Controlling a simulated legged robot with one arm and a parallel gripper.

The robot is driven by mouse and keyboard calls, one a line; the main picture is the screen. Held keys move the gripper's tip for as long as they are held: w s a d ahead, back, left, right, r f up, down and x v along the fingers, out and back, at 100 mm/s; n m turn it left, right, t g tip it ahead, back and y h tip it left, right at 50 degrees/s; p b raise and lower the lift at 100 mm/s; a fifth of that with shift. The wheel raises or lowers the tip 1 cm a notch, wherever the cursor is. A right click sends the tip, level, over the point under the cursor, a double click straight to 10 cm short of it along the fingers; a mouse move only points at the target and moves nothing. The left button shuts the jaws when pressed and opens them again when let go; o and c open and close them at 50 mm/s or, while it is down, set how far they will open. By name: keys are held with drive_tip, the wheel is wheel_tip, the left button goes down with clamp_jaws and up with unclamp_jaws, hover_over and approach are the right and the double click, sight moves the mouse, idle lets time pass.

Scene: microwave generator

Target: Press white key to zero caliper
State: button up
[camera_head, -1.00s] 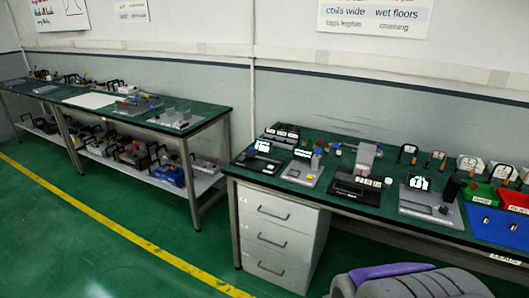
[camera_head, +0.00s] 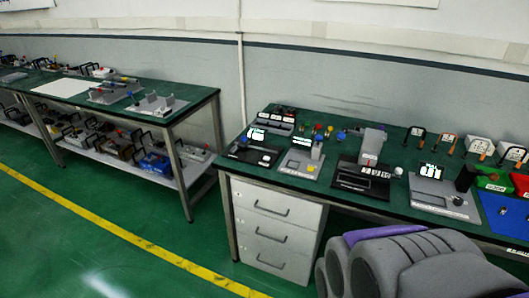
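Several small instruments stand on the green bench at right. A black device (camera_head: 240,152) at the bench's left end has a lit screen (camera_head: 257,135) and a small white spot (camera_head: 265,158) that may be a key. A grey device (camera_head: 437,190) to the right also has a lit screen. A black device (camera_head: 350,178) with a grey upright block stands between them. The view is too small to tell which is the caliper or to confirm a white key. My gripper cannot be made out; a grey and purple part of my own body fills the bottom right.
The bench (camera_head: 392,209) has a white drawer cabinet (camera_head: 270,225) under its left end. Red and green bins (camera_head: 494,184) and a blue tray (camera_head: 503,219) stand at its right. A second bench (camera_head: 195,97) is at left. The floor along the yellow line (camera_head: 130,235) is clear.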

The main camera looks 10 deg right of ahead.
drive_tip(key=shift+a, duration=0.7)
drive_tip(key=c, duration=0.5)
clamp_jaws()
drive_tip(key=shift+d, duration=0.45)
drive_tip(key=shift+a, duration=0.1)
drive_tip(key=shift+a, duration=0.25)
drive_tip(key=shift+d, duration=0.25)
drive_tip(key=shift+a, duration=0.1)
